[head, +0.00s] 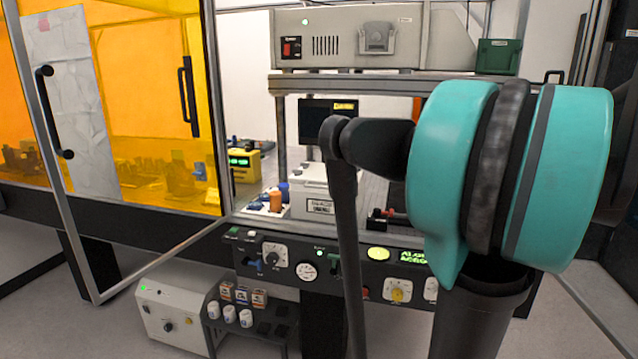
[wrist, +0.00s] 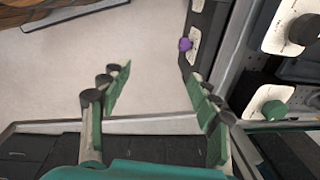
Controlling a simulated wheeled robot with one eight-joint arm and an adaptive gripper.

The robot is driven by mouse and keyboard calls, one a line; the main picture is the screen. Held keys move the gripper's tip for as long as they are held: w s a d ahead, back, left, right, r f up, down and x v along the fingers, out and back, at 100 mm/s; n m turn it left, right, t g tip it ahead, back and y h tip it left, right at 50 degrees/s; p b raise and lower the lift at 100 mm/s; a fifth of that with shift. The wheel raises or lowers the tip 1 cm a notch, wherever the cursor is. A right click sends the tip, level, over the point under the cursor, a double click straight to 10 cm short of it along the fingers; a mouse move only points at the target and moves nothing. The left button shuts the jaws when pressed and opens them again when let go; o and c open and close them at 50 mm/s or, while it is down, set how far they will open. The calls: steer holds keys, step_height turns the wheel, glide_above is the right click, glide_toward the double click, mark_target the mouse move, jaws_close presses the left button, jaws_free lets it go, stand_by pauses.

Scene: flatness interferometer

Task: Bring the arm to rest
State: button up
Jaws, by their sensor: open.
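My gripper (wrist: 157,88) shows in the wrist view with its two green-padded fingers spread wide apart. Nothing is between the fingers; pale floor shows through the gap. In the head view my teal and black arm fills the right half in front of the bench, and I cannot make out the gripper there. A dark slim link of my arm hangs down across the bench's front panel.
The control panel (head: 272,284) with knobs and a gauge runs along the bench front. A glazed orange door (head: 150,110) stands left. A white box (head: 165,318) sits low.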

steer(key=w+a+f+n+t, duration=0.1)
steer(key=w+a+f+n, duration=0.2)
steer(key=a+f+n, duration=0.55)
steer(key=s+a+f+n+t, duration=0.1)
steer(key=s+a+f+n, duration=0.2)
steer(key=a+f+n, duration=0.4)
steer(key=s+a+f+n+t, duration=0.1)
steer(key=s+a+f+n, duration=0.2)
steer(key=a+f+n, duration=0.4)
steer(key=a+f, duration=0.2)
steer(key=a, duration=0.3)
steer(key=shift+s+a+f+y, duration=0.15)
steer(key=shift+s+a+y, duration=0.1)
steer(key=shift+a+y, duration=0.05)
